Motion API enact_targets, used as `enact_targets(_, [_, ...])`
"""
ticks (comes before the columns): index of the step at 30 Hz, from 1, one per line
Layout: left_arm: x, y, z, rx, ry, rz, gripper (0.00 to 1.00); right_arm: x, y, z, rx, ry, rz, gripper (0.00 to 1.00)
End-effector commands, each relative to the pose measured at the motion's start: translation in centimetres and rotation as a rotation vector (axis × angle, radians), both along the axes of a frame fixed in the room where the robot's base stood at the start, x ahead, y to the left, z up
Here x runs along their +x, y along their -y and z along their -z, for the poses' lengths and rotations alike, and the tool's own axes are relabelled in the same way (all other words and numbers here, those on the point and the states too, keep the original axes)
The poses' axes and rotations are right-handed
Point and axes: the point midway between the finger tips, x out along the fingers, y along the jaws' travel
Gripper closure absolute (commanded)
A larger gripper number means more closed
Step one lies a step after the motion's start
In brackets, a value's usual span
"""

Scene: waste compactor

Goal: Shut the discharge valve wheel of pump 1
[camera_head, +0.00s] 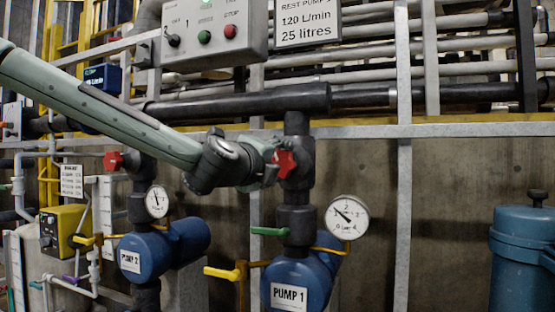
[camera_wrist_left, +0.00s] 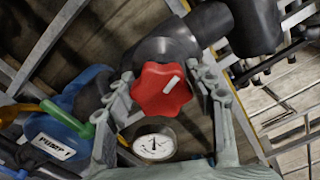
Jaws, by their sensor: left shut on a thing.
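The red discharge valve wheel (camera_head: 286,163) sits on the dark vertical pipe above pump 1 (camera_head: 290,290). In the left wrist view the wheel (camera_wrist_left: 162,90) is lobed, with a white mark near its upper right. My left gripper (camera_head: 275,165) reaches in from the left and is shut on the wheel. In the left wrist view its two fingers (camera_wrist_left: 163,92) stand on either side of the wheel. The labelled body of pump 1 (camera_wrist_left: 58,145) shows at the left of that view. My right gripper is in neither view.
A white gauge (camera_head: 347,217) and a green lever (camera_head: 269,231) are close below the wheel. Pump 2 (camera_head: 142,257) has its own red wheel (camera_head: 114,161) at the left. A control box (camera_head: 214,35) hangs above my left arm. A blue canister (camera_head: 522,262) stands at right.

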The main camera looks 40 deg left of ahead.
Motion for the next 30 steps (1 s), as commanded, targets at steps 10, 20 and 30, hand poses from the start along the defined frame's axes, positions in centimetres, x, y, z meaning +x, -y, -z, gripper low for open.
enact_targets(10, [0.02,0.02,-0.26,0.084,-0.016,0.0,0.75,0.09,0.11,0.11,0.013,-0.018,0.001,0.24])
enact_targets(20, [0.03,0.02,-0.23,0.088,-0.016,0.0,0.75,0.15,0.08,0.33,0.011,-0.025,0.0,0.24])
enact_targets(30, [0.01,0.03,-0.14,0.086,-0.018,0.0,0.24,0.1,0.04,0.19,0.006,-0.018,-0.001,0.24])
